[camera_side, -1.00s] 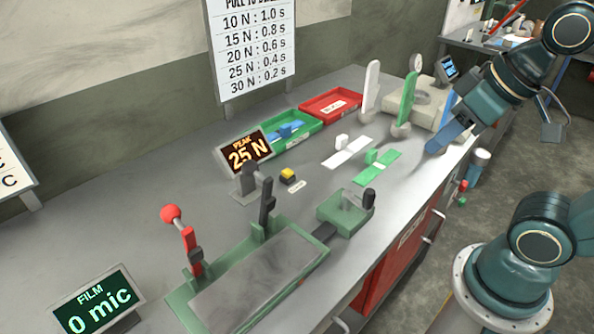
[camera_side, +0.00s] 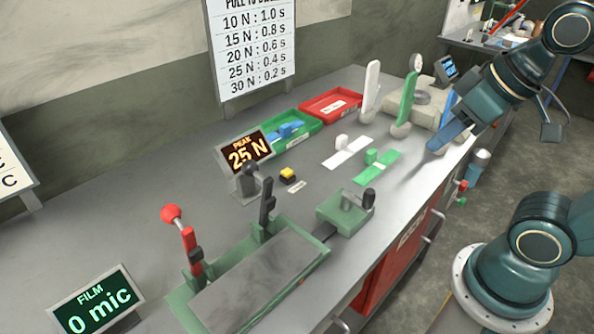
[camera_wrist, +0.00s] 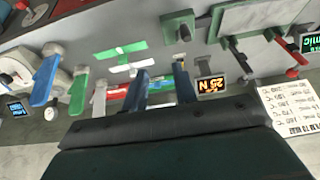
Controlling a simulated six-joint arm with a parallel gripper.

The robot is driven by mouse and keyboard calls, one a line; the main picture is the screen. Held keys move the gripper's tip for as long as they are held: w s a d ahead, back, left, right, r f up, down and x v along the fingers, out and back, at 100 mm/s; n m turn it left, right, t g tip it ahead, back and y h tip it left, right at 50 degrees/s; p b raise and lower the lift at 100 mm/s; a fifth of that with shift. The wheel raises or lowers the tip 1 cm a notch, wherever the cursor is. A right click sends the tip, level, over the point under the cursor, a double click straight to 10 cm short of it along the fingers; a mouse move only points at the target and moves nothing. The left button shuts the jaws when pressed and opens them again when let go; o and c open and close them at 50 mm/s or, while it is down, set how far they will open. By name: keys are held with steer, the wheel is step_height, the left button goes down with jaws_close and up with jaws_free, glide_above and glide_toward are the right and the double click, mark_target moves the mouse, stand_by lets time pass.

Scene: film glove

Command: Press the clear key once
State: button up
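The clear key is a small yellow button (camera_side: 288,173) on a dark base, on the grey bench in front of the peak display (camera_side: 245,153), which reads 25 N. A small label (camera_side: 297,186) lies beside it, too small to read. My gripper (camera_side: 431,148) is at the right side of the bench, well apart from the key and above the surface. In the wrist view its two blue fingers (camera_wrist: 160,80) stand apart with nothing visible between them. The display also shows there (camera_wrist: 210,88), but I cannot make out the key.
A green press with a red-knobbed lever (camera_side: 172,214) is in front. Green (camera_side: 292,131) and red (camera_side: 331,106) trays are behind.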

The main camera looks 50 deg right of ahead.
jaws_close()
stand_by(1.4)
